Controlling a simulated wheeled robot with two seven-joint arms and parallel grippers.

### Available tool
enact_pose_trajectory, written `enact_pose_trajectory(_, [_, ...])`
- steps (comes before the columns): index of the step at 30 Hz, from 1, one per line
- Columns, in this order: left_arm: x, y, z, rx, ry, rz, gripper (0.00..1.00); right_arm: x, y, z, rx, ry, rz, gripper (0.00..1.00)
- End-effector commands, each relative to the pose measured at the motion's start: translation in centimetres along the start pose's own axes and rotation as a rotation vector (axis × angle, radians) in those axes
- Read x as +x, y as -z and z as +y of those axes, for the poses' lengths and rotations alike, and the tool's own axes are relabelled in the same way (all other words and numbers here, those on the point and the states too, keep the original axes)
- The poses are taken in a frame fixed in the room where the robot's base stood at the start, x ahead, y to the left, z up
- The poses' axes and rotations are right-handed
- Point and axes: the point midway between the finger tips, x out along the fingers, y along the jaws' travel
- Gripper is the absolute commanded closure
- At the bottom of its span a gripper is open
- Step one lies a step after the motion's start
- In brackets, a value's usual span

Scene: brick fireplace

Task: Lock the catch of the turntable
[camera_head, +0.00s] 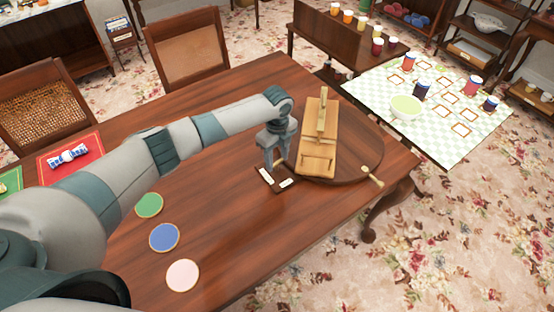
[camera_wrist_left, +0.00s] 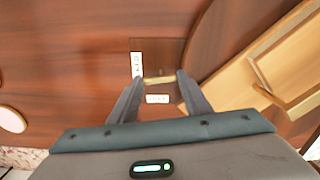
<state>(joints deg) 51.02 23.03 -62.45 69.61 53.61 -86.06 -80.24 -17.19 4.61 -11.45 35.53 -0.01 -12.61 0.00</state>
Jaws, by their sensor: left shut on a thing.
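The turntable (camera_head: 362,150) is a round dark wooden disc near the table's right end, and its edge also shows in the wrist view (camera_wrist_left: 200,75). A light wooden stand (camera_head: 318,140) sits on it. A handle with a pale knob (camera_head: 372,177) sticks out at its right edge. The catch plate (camera_head: 270,182) is dark, with two white labels, left of the turntable. In the wrist view, its brass lever (camera_wrist_left: 160,79) lies between the fingertips of my left gripper (camera_wrist_left: 155,85), which is shut on it. The label lettering is too small to read. My right gripper is not in view.
Green (camera_head: 149,205), blue (camera_head: 164,237) and pink (camera_head: 182,275) discs lie at the table's front. A red mat (camera_head: 70,150) lies at the left. Chairs stand behind the table. A checked cloth (camera_head: 440,125) with jars and a bowl is beyond the right end.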

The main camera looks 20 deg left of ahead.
Motion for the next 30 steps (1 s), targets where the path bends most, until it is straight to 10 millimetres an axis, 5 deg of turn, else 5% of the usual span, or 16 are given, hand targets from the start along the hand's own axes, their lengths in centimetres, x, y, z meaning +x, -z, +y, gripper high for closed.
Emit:
enact_pose_trajectory(24, [-0.17, -0.08, -0.11, 0.168, 0.003, -0.001, 0.79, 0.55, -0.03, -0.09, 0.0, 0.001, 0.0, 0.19])
enact_pose_trajectory(25, [-0.17, -0.08, -0.11, 0.168, 0.003, -0.001, 0.52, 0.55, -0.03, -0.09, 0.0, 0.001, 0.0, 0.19])
enact_pose_trajectory(26, [-0.16, -0.07, -0.1, 0.168, 0.003, -0.001, 0.44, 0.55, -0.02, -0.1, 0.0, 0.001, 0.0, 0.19])
enact_pose_trajectory(27, [-0.15, -0.06, -0.1, 0.168, 0.002, -0.001, 0.38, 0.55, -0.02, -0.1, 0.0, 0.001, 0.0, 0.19])
enact_pose_trajectory(30, [-0.11, -0.05, -0.07, 0.167, 0.002, -0.001, 0.38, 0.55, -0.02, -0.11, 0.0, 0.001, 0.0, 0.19])
